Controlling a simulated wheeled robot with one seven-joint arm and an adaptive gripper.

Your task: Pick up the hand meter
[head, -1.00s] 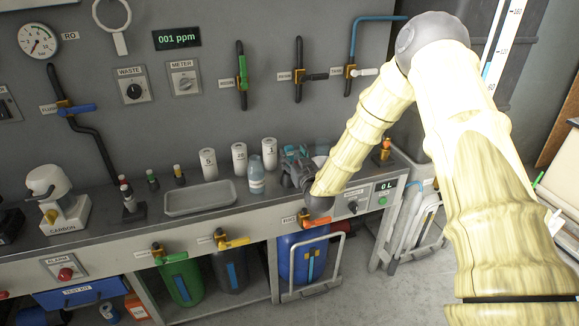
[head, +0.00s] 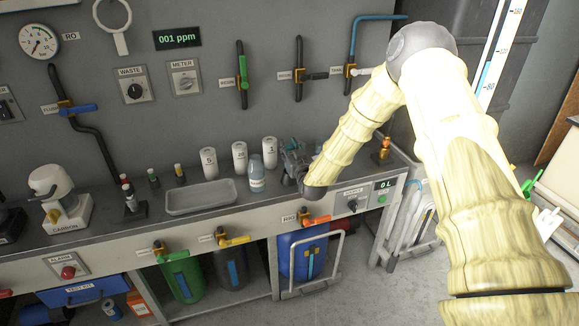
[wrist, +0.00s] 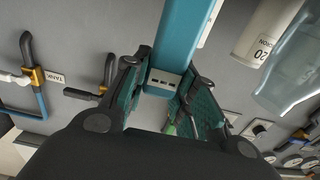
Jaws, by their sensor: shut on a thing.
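The hand meter (wrist: 185,40) is a long teal body with a pale grey slotted end in the wrist view. My gripper (wrist: 165,95) is shut on it, with one dark, teal-padded finger on each side near the slotted end. The rest of the meter runs out of the top of that view. In the head view my gripper (head: 291,160) is over the bench, right of the clear bottle, and my wrist hides much of it. The meter cannot be told apart from the teal finger pads there.
A clear bottle (head: 257,174) and white cartridges (head: 239,157) stand close left of my gripper. A grey tray (head: 200,197) lies further left on the bench. Wall valves, such as the green-handled one (head: 242,75), rise behind. An orange-handled valve (head: 314,219) juts from the bench front.

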